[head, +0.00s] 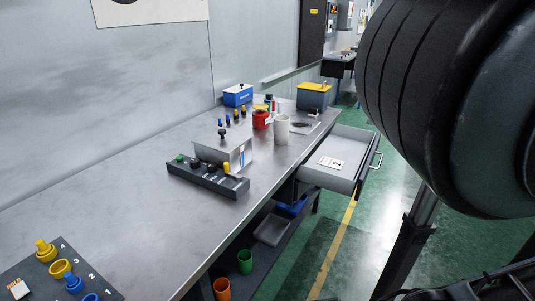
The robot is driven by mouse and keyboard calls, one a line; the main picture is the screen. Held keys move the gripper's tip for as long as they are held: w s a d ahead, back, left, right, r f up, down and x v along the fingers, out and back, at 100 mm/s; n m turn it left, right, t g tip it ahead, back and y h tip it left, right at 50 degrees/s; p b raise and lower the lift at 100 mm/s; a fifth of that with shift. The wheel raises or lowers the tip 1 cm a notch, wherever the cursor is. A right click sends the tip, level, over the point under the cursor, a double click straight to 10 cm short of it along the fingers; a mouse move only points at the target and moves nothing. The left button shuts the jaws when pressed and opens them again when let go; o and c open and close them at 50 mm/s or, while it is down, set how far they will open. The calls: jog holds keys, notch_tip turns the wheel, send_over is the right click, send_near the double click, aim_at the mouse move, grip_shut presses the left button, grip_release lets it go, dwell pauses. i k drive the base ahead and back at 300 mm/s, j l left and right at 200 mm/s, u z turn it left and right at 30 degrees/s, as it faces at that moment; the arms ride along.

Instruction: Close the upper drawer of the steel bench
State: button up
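The steel bench (145,170) runs from the lower left to the upper middle of the head view. Its upper drawer (337,182) is pulled out to the right, into the aisle. The drawer is light grey inside, with a white card (331,162) lying in it. A metal bar handle (377,164) sits on its front, facing right. My gripper is not in the picture, so its place relative to the handle is hidden. The large dark rounded body at the right is cut off by the frame edge.
On the bench stand a steel box (221,147), a black strip with knobs (207,179), a white cup (281,130), a red container (261,119), and blue (238,96) and yellow-topped (314,96) boxes. Bins and cups sit on the lower shelf. Green floor right of the drawer looks clear.

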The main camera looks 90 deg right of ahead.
aim_at(357, 147)
jog(key=k+l+z, duration=0.4)
jog(key=k+l, duration=0.4)
jog(key=k+z, duration=0.1)
jog(key=z, duration=2.05)
jog(key=k+l+z, duration=0.2)
jog(key=l, duration=0.35)
jog(key=k, duration=0.1)
